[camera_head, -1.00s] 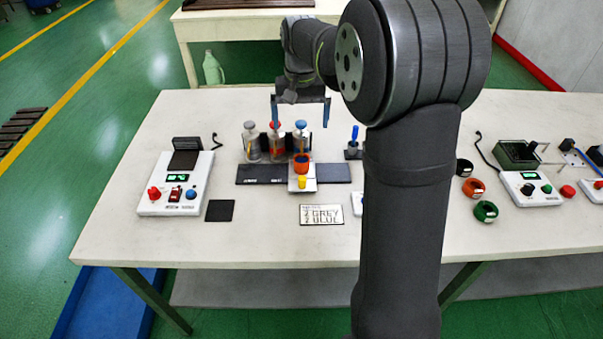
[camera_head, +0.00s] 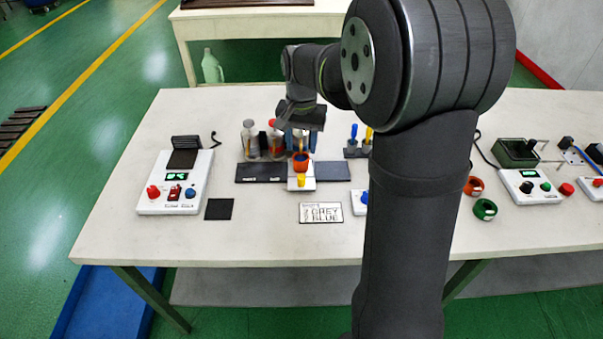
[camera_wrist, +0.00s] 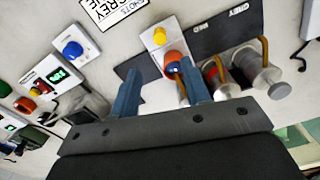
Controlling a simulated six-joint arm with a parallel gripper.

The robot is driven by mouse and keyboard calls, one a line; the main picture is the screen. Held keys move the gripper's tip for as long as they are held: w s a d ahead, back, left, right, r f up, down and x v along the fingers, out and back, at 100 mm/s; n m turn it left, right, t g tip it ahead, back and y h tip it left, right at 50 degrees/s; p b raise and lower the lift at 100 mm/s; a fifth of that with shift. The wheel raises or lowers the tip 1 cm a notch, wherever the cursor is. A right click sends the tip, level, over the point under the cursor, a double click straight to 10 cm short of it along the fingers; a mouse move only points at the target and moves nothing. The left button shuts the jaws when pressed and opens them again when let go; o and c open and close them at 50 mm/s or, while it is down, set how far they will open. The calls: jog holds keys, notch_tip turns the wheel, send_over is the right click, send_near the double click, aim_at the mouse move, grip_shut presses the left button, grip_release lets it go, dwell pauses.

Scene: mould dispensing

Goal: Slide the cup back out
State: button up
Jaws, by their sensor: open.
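The orange cup (camera_head: 301,162) stands on a white slide plate in front of the dispensers, with a yellow knob (camera_head: 301,180) at the plate's front. In the wrist view the cup (camera_wrist: 172,57) lies just beyond my finger tips, nearer the right finger, with the yellow knob (camera_wrist: 159,37) behind it. My gripper (camera_head: 298,140) is open, turned and lowered over the dispenser row, above and behind the cup. Its two blue fingers (camera_wrist: 160,88) are spread with no object held between them.
Bottle dispensers (camera_head: 250,140) stand left of my gripper, behind dark plates (camera_head: 260,173). A label card (camera_head: 321,213) lies in front, with a dark pad (camera_head: 219,209) to its left. A console (camera_head: 175,187) is farther left. Coloured rings (camera_head: 484,209) lie right of my arm.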

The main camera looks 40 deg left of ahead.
aim_at(301, 176)
notch_tip(301, 176, down, 12)
jog(key=shift+r, duration=0.25)
